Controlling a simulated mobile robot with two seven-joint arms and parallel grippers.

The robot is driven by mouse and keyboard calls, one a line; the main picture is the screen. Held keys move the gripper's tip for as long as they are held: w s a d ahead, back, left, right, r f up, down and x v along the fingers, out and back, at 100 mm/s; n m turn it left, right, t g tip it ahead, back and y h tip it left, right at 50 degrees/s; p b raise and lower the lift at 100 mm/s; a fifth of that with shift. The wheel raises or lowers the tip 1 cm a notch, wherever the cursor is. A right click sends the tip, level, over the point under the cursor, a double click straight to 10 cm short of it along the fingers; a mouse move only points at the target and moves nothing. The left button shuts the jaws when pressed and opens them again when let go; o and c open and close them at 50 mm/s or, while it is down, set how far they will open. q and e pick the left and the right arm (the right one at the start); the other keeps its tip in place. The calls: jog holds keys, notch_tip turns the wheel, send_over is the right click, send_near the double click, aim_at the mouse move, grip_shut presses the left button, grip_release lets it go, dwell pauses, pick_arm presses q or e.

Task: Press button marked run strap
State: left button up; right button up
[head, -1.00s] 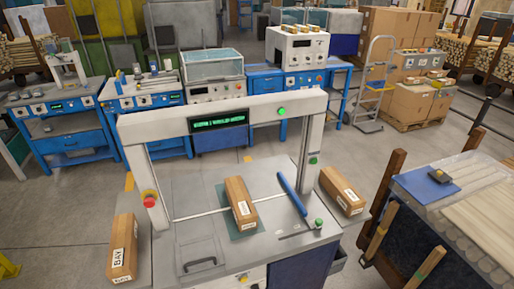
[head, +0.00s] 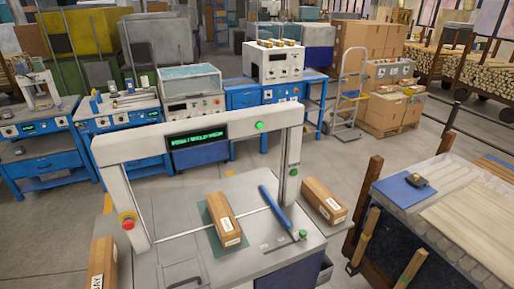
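A strapping machine with a grey-white arch (head: 140,150) stands in front of me. A round green button (head: 259,125) is on the arch's top beam, right of a dark display (head: 197,138) with green text too small to read. Another small green button (head: 294,172) is on the right post, and a green knob or button (head: 303,233) is at the right of the tabletop. A red mushroom button (head: 127,222) on a yellow base is on the left post. I cannot read which is marked run strap. Neither gripper is in view.
A wrapped wooden bundle (head: 225,219) lies on a green mat under the arch, with a blue bar (head: 274,208) beside it. Other bundles lie at the right (head: 323,202) and left (head: 103,265). A cart with boards (head: 455,205) stands at the right.

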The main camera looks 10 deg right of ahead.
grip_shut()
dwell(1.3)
